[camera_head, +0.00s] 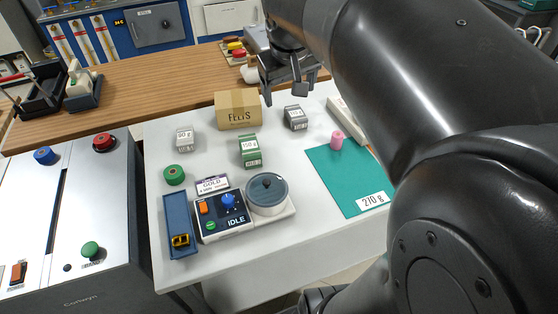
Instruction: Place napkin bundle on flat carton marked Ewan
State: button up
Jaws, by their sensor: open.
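My gripper (287,100) hangs open at the top centre, above the far edge of the white table. Nothing shows between its fingers. I cannot make out a napkin bundle. A small pale object (250,74) lies on the wooden counter just left of my gripper, too small to identify. I can read no carton marked Ewan. A cardboard box (238,111) marked FELTS stands on the white table, left of and below my gripper. My own arm covers the right side of the view.
A wooden counter (150,90) runs behind. A control cabinet (100,220) stands left.

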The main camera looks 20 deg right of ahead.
jog(key=s+a+f+t, duration=0.1)
jog(key=s+a+f, duration=0.2)
jog(key=s, duration=0.4)
jog(key=s+a+f+t+y, duration=0.1)
jog(key=s+a+f, duration=0.2)
jog(key=s, duration=0.5)
jog(key=shift+s+a+f+m+y, duration=0.25)
jog(key=shift+a+f+m+y, duration=0.05)
jog(key=shift+a, duration=0.35)
